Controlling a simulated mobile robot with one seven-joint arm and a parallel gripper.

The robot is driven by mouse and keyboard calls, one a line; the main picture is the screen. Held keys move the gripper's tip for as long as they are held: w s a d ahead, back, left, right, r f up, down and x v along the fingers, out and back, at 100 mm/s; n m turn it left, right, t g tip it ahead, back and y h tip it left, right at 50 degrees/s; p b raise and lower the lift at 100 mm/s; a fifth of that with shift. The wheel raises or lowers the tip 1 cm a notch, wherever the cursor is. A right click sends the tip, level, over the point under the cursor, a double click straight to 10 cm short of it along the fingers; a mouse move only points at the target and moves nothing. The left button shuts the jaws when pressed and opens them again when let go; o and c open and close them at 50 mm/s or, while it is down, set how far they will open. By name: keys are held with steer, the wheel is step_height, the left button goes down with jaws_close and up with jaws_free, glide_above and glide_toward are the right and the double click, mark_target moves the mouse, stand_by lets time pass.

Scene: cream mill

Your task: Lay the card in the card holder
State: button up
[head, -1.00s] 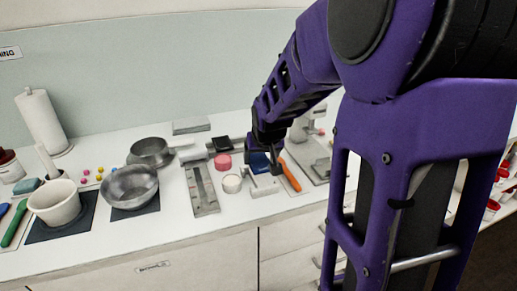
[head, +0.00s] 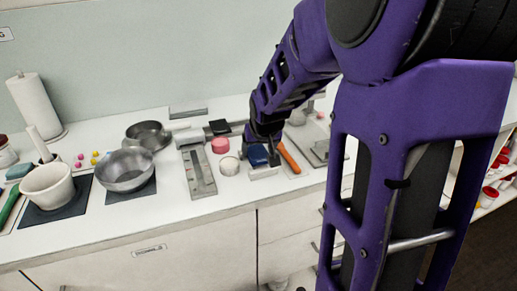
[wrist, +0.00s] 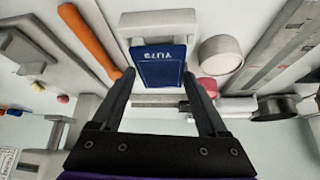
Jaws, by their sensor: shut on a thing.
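The card (head: 257,155) is dark blue; in the wrist view the card (wrist: 160,67) has pale lettering on it. My gripper (wrist: 158,76) is shut on the card, with one finger at each side edge. The card holder (wrist: 158,22) is a pale grey block right at the card's far edge in the wrist view. In the head view the card holder (head: 263,173) sits on the counter just in front of and below the card. I cannot tell whether the card touches or enters the holder.
An orange-handled tool (head: 289,158) lies just right of the holder. A small white round pot (head: 229,166) and a pink round thing (head: 220,145) stand left of it. A grey ruled plate (head: 199,174) and a metal bowl (head: 125,170) are further left.

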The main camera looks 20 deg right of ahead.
steer(key=shift+f+b, duration=0.6)
stand_by(0.9)
steer(key=o, duration=1.2)
steer(key=shift+o, duration=0.2)
steer(key=shift+r, duration=0.1)
